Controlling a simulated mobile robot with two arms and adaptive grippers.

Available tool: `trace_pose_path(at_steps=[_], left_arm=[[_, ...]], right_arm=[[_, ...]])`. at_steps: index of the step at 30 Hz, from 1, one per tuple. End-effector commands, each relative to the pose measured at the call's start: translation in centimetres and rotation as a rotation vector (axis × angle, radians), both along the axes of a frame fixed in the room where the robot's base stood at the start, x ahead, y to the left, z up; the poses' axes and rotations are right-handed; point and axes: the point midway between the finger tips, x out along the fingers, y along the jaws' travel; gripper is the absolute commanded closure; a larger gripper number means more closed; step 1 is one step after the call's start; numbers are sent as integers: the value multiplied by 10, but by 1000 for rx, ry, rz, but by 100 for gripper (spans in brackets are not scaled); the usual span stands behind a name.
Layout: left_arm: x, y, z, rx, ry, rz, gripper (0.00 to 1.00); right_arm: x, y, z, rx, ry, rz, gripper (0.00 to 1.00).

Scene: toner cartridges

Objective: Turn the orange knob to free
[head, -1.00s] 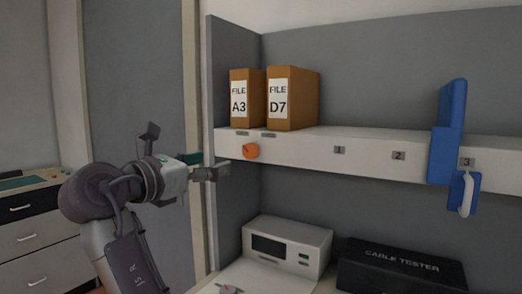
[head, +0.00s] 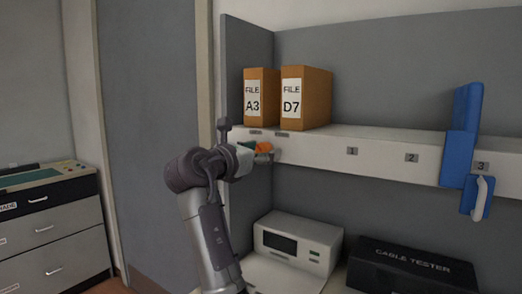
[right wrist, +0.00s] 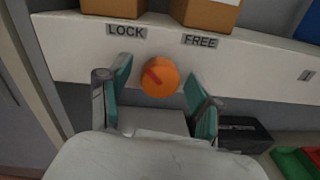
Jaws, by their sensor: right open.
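The orange knob (right wrist: 160,77) sits on the white shelf front, with a red mark slanting toward the upper left, to the LOCK side. The LOCK label (right wrist: 126,31) is above it to the left. The FREE label (right wrist: 200,41) is above it to the right. My right gripper (right wrist: 160,100) is open, with one teal-padded finger on each side of the knob and gaps between. In the head view the knob (head: 264,147) is partly hidden by my right gripper (head: 258,151). My left gripper is not in view.
File boxes A3 (head: 260,97) and D7 (head: 307,97) stand on the shelf above the knob. A blue thing (head: 461,140) is on the shelf at right. A white device (head: 298,243) and a black cable tester box (head: 413,268) are below. A grey side panel (head: 244,80) is close by.

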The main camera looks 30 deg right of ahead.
Motion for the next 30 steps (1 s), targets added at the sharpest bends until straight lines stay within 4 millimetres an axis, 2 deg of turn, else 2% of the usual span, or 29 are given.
trace_pose_path(at_steps=[6, 17, 30], left_arm=[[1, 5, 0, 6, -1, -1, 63], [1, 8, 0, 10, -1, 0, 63], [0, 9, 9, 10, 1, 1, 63]], right_arm=[[0, 0, 0, 0, 0, 0, 36], [0, 0, 0, 0, 0, 1, 96], [0, 0, 2, 38, -91, 0, 96]])
